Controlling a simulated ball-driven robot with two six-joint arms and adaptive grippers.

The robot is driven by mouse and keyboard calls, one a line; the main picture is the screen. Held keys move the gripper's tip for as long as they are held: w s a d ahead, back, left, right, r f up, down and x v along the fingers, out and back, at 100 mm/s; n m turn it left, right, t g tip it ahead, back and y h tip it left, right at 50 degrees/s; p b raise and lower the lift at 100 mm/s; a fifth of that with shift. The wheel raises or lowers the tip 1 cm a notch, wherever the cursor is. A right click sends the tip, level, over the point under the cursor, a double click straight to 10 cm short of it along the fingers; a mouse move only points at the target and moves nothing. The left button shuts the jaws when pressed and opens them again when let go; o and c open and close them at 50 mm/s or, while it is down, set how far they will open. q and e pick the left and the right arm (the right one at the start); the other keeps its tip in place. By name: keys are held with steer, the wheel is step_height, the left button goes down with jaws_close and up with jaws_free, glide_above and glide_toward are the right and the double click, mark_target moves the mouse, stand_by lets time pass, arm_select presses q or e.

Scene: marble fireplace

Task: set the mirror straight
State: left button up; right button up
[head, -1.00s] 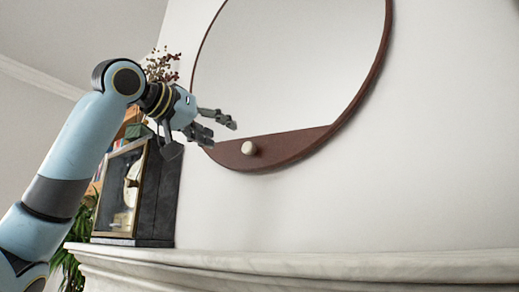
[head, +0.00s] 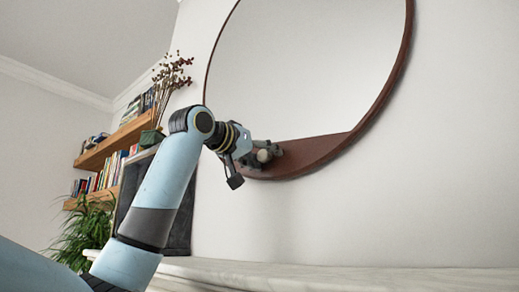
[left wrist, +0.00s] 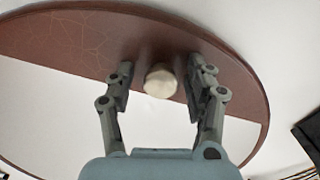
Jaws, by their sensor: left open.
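The round mirror (head: 310,75) hangs on the white wall with a thin red-brown rim and a red-brown panel (head: 318,150) along its bottom. The panel's top edge slopes up to the right, so the mirror looks tilted. A pale round knob (left wrist: 160,81) sits on the panel; in the head view the knob (head: 263,155) is partly covered by my fingers. My left gripper (head: 266,152) is at the knob. In the left wrist view the fingers of my left gripper (left wrist: 160,74) are open, one on each side of the knob, with gaps showing. My right gripper is out of view.
The marble mantel shelf (head: 350,279) runs below the mirror, its right part bare. A dark cabinet or clock case (head: 182,215) stands behind my left arm, with a pot of dried stems (head: 152,137) above. Bookshelves (head: 113,146) and a green plant (head: 85,232) are at left.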

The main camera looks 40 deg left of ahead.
arm_select(q)
steer(key=shift+s, duration=0.1)
steer(key=shift+c, duration=0.5)
jaws_close()
